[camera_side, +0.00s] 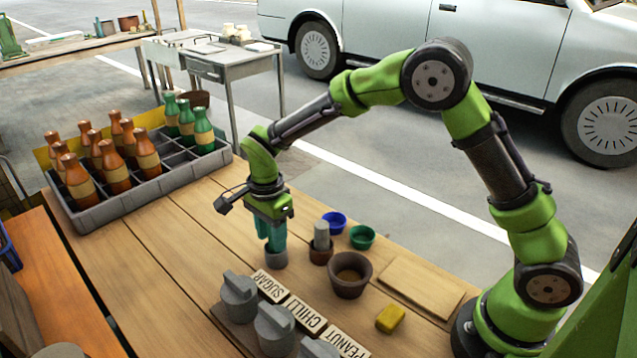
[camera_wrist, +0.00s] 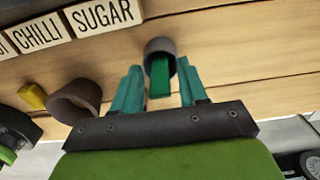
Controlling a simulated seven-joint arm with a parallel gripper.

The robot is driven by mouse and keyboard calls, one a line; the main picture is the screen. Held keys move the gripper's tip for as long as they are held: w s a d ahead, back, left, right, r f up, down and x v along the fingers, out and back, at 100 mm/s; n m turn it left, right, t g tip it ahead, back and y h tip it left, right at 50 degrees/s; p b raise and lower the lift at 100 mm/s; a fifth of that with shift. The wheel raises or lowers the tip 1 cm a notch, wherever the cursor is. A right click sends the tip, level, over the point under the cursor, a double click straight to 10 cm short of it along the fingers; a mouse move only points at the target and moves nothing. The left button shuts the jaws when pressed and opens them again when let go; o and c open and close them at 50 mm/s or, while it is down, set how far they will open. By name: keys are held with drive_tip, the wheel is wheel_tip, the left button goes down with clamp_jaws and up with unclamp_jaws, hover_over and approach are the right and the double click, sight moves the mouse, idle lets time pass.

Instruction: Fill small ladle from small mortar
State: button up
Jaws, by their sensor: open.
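My gripper (camera_side: 272,240) points down with its teal fingers just above a small grey-brown cup (camera_side: 277,259) on the table. In the wrist view the open fingers (camera_wrist: 158,78) stand either side of a green upright handle at this cup (camera_wrist: 160,46), which looks like the small ladle. Narrow gaps show beside the handle. A brown bowl (camera_side: 350,280) with brown contents stands to the right; it also shows in the wrist view (camera_wrist: 76,98). A smaller dark pot (camera_side: 321,255) with a grey pestle-like piece stands between them. I cannot tell which one is the small mortar.
Blue (camera_side: 334,222) and green (camera_side: 362,237) bowls stand behind. Grey lidded jars (camera_side: 240,297) with SUGAR, CHILLI and PEANUT labels stand in front. A yellow block (camera_side: 390,319) and flat board (camera_side: 422,286) lie right. A bottle crate (camera_side: 100,217) stands left; planks before it are clear.

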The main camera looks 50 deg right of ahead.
drive_tip(key=shift+c, duration=0.4)
clamp_jaws()
drive_tip(key=shift+r, duration=3.55)
drive_tip(key=shift+r, duration=0.2)
drive_tip(key=s+d+r, duration=0.2)
drive_tip(key=s+r, duration=0.4)
drive_tip(key=s, duration=0.1)
drive_tip(key=s+d+f, duration=0.3)
drive_tip(key=s, duration=0.6)
drive_tip(key=shift+f, duration=4.25)
